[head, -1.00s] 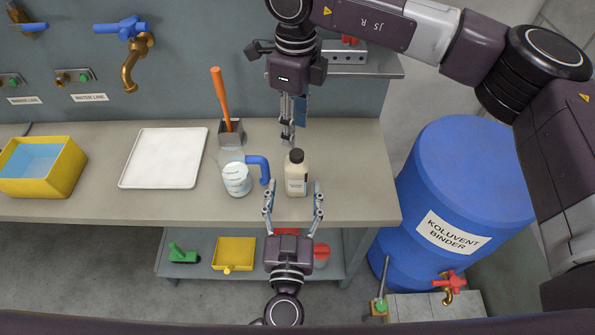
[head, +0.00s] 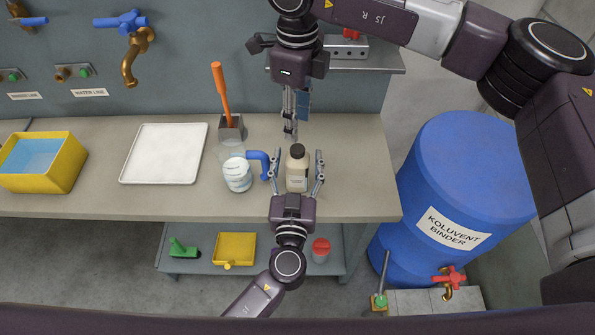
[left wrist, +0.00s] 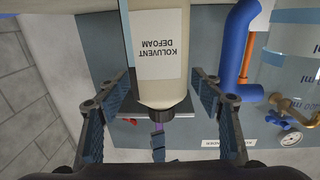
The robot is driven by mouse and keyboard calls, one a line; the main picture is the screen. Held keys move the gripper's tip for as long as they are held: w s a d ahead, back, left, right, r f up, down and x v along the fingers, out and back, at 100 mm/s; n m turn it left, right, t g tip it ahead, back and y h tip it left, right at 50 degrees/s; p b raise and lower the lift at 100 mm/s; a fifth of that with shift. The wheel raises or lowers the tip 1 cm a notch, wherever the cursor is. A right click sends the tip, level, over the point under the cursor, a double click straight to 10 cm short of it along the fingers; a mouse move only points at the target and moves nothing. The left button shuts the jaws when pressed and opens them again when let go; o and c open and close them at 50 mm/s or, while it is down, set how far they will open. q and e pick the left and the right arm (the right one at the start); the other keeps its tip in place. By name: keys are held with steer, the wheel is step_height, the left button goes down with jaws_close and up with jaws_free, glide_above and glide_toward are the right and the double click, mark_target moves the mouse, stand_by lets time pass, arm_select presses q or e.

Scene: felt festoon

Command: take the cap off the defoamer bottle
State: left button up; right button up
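The defoamer bottle (head: 297,180) stands upright on the bench, cream with a white label. Its dark cap (head: 297,150) is on top. In the left wrist view the bottle (left wrist: 158,55) appears upside down, with its cap (left wrist: 160,113) partly visible. My left gripper (head: 298,158) is open, its fingers on either side of the bottle, with gaps visible on both sides in the left wrist view. My right gripper (head: 291,132) points down behind the bottle, apart from it. Its fingers overlap in view, so its opening is unclear.
A clear measuring jug (head: 237,175) with a blue handle stands close left of the bottle. Behind it is a grey holder (head: 231,128) with an orange-handled tool (head: 220,85). A white tray (head: 165,153) and yellow tub (head: 70,170) are further left. The bench right of the bottle is clear.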

mark_target(297, 148)
arm_select(q)
jaws_close()
arm_select(e)
steer(key=m, duration=1)
steer(key=shift+m, duration=0.4)
steer(key=m, duration=0.3)
steer(key=shift+m, duration=0.3)
steer(key=m, duration=0.3)
steer(key=shift+m, duration=0.4)
steer(key=m, duration=0.3)
steer(key=shift+m, duration=0.4)
steer(key=m, duration=0.9)
steer(key=shift+m, duration=0.3)
steer(key=shift+f, duration=4.05)
